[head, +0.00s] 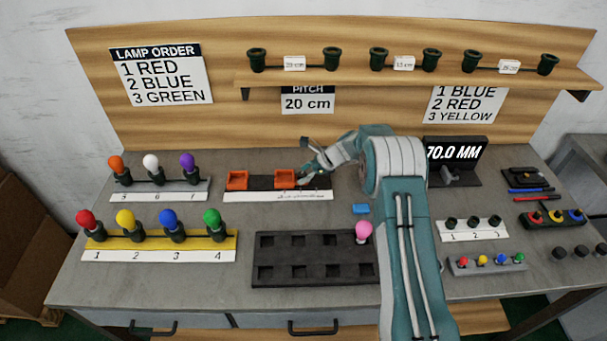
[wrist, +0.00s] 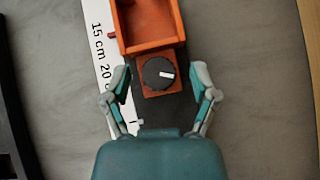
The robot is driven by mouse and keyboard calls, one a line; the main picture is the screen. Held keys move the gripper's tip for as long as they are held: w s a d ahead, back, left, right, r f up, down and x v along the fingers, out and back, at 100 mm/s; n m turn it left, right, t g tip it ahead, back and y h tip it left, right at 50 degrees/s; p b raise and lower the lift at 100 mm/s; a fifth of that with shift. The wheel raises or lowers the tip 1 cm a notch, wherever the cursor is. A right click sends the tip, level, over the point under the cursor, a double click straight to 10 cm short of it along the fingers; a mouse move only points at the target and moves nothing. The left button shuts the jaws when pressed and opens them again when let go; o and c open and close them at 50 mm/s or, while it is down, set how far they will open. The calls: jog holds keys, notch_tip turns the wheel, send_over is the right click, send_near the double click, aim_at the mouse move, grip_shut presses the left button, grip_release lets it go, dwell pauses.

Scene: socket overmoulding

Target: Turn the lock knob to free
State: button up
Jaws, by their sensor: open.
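The lock knob (wrist: 158,74) is a round black dial with a white mark, set on an orange square base in the wrist view. Its white mark points to the right. My gripper (wrist: 161,80) is open, with one finger on each side of the knob and a gap to it on both sides. The knob's base joins an orange holder (wrist: 150,24) on a dark rail beside a white scale. In the head view my gripper (head: 312,173) is over the right end of this fixture, beside the right orange holder (head: 285,178); the knob cannot be made out there.
A second orange holder (head: 237,180) is on the left of the rail. A black tray (head: 315,285) with a pink lamp (head: 363,231) is in front. Lamp racks stand at left, and a display (head: 455,151) at right.

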jog(key=v, duration=1.2)
jog(key=s+r+n+h, duration=0.4)
jog(key=s+r+n, duration=0.6)
jog(key=s+r, duration=0.8)
jog(key=s+d+r+n+t+h, duration=0.1)
jog(key=s+n, duration=0.4)
jog(key=s, duration=0.6)
jog(key=s+d+r+n+t+h, duration=0.2)
jog(key=s+d+n+t+h, duration=0.1)
jog(key=s, duration=0.9)
jog(key=shift+d+r+n+h, duration=0.25)
jog(key=shift+d+n+h, duration=0.2)
jog(key=shift+n, duration=0.55)
